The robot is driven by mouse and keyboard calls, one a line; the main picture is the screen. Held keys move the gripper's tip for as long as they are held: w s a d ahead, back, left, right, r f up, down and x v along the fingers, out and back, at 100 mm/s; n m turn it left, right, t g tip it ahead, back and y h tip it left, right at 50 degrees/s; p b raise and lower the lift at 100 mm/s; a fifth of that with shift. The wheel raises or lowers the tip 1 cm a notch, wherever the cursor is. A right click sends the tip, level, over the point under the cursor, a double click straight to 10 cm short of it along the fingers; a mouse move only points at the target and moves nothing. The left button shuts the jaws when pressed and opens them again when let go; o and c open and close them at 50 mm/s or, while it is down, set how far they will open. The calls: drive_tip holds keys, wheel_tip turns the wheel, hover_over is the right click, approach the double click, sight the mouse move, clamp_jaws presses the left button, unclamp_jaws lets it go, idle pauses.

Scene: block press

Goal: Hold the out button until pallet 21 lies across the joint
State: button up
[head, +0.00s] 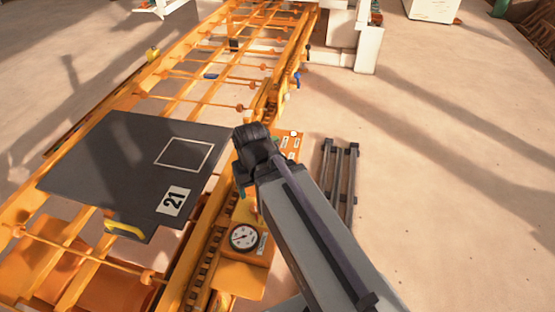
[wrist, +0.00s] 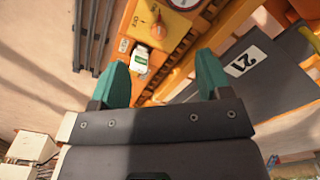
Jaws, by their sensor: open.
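Pallet 21 (head: 120,165), a dark grey plate with a white "21" label and a white square outline, lies on the orange roller frame in the head view. It also shows at the right of the wrist view (wrist: 270,90). My gripper (wrist: 162,72) has its two teal fingers spread with nothing between them. I cannot tell which control is the out button. My wrist partly hides the panel (head: 290,143) in the head view. I cannot make out the joint.
A round gauge (head: 244,237) sits beside the rail, in front of the panel. The orange frame (head: 200,85) runs on, empty of pallets, toward the back. A dark grey rack (head: 338,175) stands right of my wrist. The floor farther right is clear.

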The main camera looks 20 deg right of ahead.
idle(0.4)
clamp_jaws()
idle(0.5)
idle(1.1)
